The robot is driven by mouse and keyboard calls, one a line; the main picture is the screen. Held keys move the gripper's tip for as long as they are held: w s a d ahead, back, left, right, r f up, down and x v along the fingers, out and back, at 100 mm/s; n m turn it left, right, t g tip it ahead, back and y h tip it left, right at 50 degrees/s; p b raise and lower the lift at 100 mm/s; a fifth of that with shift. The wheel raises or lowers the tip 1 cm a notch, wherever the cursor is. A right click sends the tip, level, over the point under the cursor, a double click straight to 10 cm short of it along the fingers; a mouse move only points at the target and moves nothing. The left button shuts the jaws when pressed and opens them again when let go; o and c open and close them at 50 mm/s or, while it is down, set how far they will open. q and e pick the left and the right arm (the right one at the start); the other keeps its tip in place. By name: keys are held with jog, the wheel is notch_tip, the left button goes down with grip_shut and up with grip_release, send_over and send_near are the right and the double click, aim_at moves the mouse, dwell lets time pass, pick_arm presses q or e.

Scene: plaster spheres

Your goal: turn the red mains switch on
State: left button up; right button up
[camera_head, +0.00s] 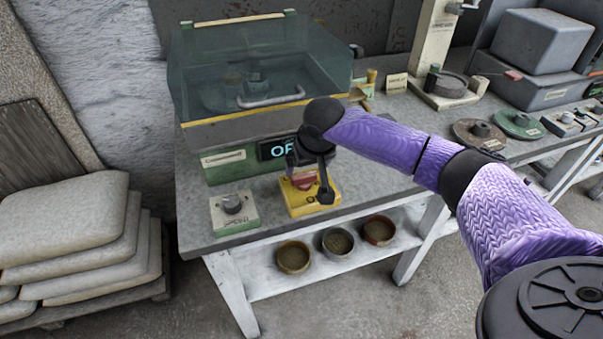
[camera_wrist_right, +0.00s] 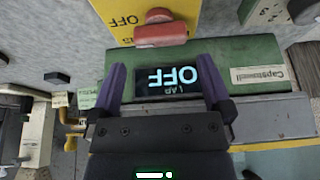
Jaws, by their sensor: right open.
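The red mains switch (camera_head: 303,181) is a red knob on a yellow box (camera_head: 298,207) at the front edge of the bench. In the wrist view the red switch (camera_wrist_right: 160,30) lies beyond my fingertips, and the yellow box (camera_wrist_right: 122,18) reads OFF beside it. My right gripper (camera_head: 312,180) is over the yellow box and partly hides the switch. In the wrist view its purple fingers (camera_wrist_right: 162,66) are apart with nothing gripped between them. I cannot tell whether a finger touches the switch. My left gripper is not in view.
A lit display (camera_head: 280,149) on the green machine reads OFF. The machine has a clear hood with a handle (camera_head: 270,101). A grey-knobbed box (camera_head: 234,212) stands left of the yellow box. Several bowls sit on the shelf below. Discs (camera_head: 479,134) lie farther right.

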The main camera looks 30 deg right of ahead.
aim_at(304, 175)
jog(key=b+x, duration=0.1)
jog(key=x, duration=0.3)
jog(key=shift+w+f, duration=0.15)
jog(key=shift+f, duration=0.2)
